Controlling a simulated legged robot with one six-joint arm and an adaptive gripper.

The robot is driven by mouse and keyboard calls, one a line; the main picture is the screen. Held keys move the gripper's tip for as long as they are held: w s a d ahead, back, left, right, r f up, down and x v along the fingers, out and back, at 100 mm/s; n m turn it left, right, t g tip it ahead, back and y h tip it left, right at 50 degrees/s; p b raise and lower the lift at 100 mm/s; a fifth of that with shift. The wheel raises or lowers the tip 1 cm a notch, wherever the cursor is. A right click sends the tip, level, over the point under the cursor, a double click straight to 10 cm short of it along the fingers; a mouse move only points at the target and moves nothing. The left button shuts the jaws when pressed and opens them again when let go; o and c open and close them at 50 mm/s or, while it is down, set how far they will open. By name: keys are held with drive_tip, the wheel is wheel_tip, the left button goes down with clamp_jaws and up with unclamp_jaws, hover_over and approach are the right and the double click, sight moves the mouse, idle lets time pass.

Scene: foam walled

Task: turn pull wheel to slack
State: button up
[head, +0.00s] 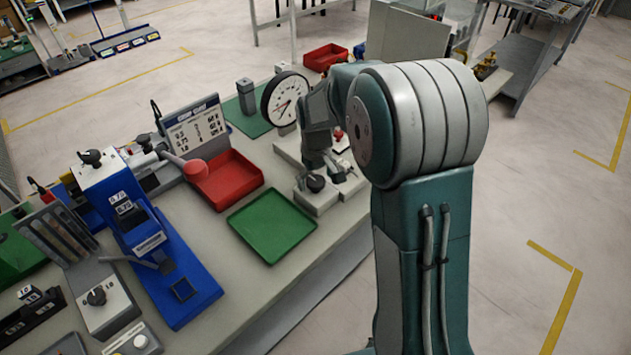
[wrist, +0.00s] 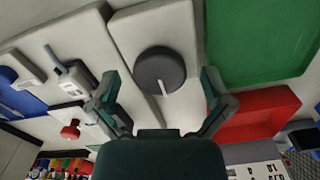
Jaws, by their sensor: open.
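The pull wheel, a round black knob (wrist: 160,69) with a white mark, sits on a pale grey block (wrist: 128,35). In the wrist view the mark points down the picture, toward my gripper's palm. The knob also shows in the head view (head: 315,184), on the pale fixture near the bench's right edge. My gripper (wrist: 161,82) is open and empty, its two fingers spread left and right of the knob with a gap on each side. Whether the fingertips reach down to the knob's height I cannot tell. In the head view the arm partly hides the fixture.
A green tray (head: 272,224) and a red bin (head: 229,180) lie left of the fixture. A round dial gauge (head: 285,98) stands behind it. A red knob (wrist: 70,131) and grey clamp (wrist: 75,77) are close by. A blue press (head: 135,215) stands farther left.

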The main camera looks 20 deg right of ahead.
sight(315, 181)
wheel_tip(315, 181, up, 11)
idle(0.3)
drive_tip(key=shift+r, duration=0.1)
drive_tip(key=s+r+m+t, duration=0.25)
drive_tip(key=s+r, duration=0.45)
drive_tip(key=s, duration=0.4)
drive_tip(key=s+f+m+t, duration=0.1)
drive_tip(key=s+t, duration=0.2)
drive_tip(key=s, duration=1.1)
drive_tip(key=shift+s+f, duration=0.2)
drive_tip(key=shift+f, duration=0.2)
idle(0.5)
